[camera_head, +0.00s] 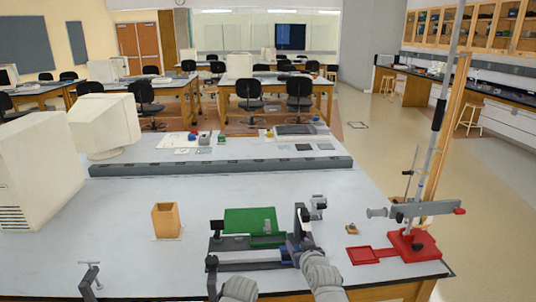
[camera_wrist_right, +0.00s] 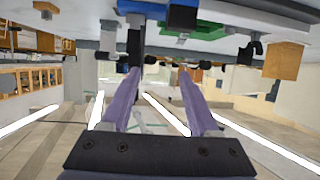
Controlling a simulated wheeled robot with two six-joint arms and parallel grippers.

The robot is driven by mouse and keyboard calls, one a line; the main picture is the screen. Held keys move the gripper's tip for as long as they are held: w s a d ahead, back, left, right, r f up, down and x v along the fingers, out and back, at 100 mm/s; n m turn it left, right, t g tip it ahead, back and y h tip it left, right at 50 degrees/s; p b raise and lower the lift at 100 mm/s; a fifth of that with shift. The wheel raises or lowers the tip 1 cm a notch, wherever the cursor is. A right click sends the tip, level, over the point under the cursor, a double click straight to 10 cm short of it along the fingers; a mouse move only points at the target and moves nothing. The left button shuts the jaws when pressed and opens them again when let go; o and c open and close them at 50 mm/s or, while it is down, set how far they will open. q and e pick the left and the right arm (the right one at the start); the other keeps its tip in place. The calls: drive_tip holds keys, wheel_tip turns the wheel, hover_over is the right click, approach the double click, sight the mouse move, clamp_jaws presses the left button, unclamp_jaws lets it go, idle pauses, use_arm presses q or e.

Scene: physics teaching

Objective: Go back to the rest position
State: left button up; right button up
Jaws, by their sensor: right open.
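My right gripper (camera_head: 297,243) is over the front of the bench in the head view, beside a dark metal apparatus with a green plate (camera_head: 250,220). In the right wrist view, its two purple fingers (camera_wrist_right: 157,70) are apart with nothing between them. That view is upside down, with the bench at the top. The green part also shows there (camera_wrist_right: 205,31). A grey rounded part of mine is at the bottom edge of the head view, but I cannot make out my left gripper.
A wooden box (camera_head: 166,220) stands left of the apparatus. A red-based stand (camera_head: 412,246) with a tall rod and a red tray (camera_head: 370,255) are at right. A metal clamp (camera_head: 90,279) is at front left. A monitor (camera_head: 100,125) is at back left. Bare bench lies behind the apparatus.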

drive_tip(key=s+a+f+n+g, duration=0.1)
drive_tip(key=s+a+f+g, duration=0.4)
drive_tip(key=s+f, duration=0.15)
drive_tip(key=s+f+g+h, duration=0.1)
drive_tip(key=s+f+g, duration=0.1)
drive_tip(key=s, duration=0.3)
drive_tip(key=s+a+f+n+g+h, duration=0.1)
drive_tip(key=s+f+g, duration=0.1)
drive_tip(key=s+g, duration=0.2)
drive_tip(key=s+f+g+h, duration=0.1)
drive_tip(key=s+f+g, duration=0.1)
drive_tip(key=s, duration=0.5)
drive_tip(key=shift+s+a+f+g, duration=0.3)
drive_tip(key=shift+s+f+g, duration=0.1)
drive_tip(key=shift+f, duration=0.2)
